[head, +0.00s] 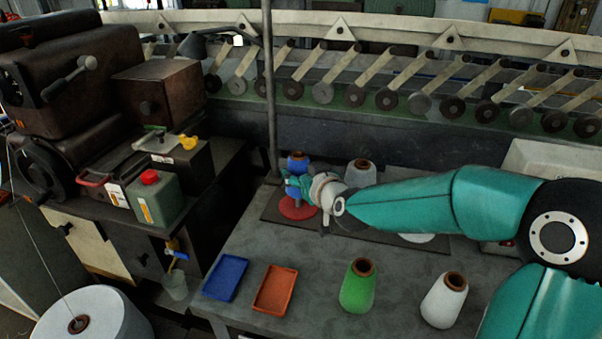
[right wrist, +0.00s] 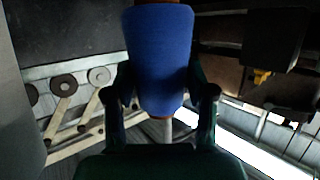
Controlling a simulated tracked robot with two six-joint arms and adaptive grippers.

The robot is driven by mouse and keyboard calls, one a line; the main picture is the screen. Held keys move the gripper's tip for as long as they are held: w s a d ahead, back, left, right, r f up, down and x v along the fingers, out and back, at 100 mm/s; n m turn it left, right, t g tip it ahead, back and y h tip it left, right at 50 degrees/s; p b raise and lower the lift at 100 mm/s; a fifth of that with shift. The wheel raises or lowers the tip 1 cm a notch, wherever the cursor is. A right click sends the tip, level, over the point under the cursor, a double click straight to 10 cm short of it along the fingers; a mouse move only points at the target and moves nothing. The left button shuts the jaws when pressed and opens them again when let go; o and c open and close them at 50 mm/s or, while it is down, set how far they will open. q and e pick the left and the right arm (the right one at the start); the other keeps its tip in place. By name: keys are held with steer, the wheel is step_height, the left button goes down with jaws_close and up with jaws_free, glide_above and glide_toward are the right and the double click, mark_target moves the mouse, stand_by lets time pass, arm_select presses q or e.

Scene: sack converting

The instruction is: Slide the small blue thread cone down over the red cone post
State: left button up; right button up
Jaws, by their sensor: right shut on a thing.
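The small blue thread cone (head: 298,164) is upright, with a brown tip, above the red disc of the red cone post (head: 297,209) in the head view. My right gripper (head: 297,187) is shut on its sides. In the right wrist view the blue cone (right wrist: 160,60) stands between the two fingers of the right gripper (right wrist: 162,92). A pale rod (right wrist: 166,130) shows just below the cone's lower end, in line with it. Whether the rod is inside the cone is hidden. My left gripper is not in view.
A white cone (head: 361,173) stands behind my right arm. A green cone (head: 358,289), another white cone (head: 444,303), a blue tray (head: 226,278) and an orange tray (head: 275,290) are along the table's front. A vertical pole (head: 270,90) rises close behind the red post.

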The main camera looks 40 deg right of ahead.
steer(key=shift+f+b, duration=1.65)
steer(key=shift+f, duration=0.15)
steer(key=o, duration=1.4)
steer(key=shift+v, duration=3.7)
